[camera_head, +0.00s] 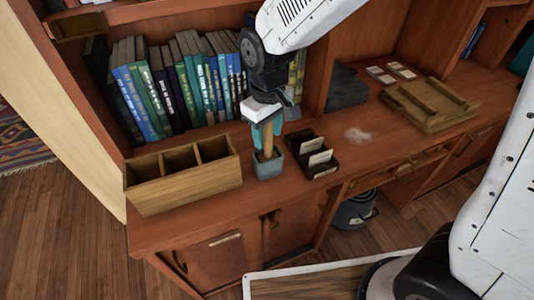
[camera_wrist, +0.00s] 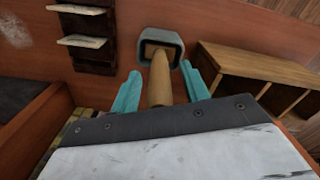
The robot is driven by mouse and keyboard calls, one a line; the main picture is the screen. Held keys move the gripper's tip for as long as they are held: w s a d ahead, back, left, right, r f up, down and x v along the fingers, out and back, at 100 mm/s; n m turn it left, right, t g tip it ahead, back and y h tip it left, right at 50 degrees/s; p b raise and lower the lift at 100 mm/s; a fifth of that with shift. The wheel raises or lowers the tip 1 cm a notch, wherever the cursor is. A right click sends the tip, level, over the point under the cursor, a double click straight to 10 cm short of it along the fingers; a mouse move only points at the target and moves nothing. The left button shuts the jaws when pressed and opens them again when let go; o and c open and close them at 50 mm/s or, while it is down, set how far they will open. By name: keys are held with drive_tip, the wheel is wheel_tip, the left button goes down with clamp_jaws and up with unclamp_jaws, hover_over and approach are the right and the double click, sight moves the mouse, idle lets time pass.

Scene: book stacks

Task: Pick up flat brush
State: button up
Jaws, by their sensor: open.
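The flat brush (camera_head: 267,143) stands handle up in a small grey cup (camera_head: 268,170) on the wooden desk. Its tan handle also shows in the wrist view (camera_wrist: 160,82), running down into the cup (camera_wrist: 161,43). The bristle end is hidden inside the cup. My gripper (camera_head: 266,135) is above the cup, pointing down, with its teal fingers on either side of the handle. In the wrist view my gripper (camera_wrist: 160,72) is open, with gaps showing between handle and fingers.
A wooden box with compartments (camera_head: 185,180) stands left of the cup. A dark card holder (camera_head: 313,157) is close on its right. Books (camera_head: 185,85) line the shelf behind. A wooden tray (camera_head: 430,105) lies farther right.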

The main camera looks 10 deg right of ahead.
clamp_jaws()
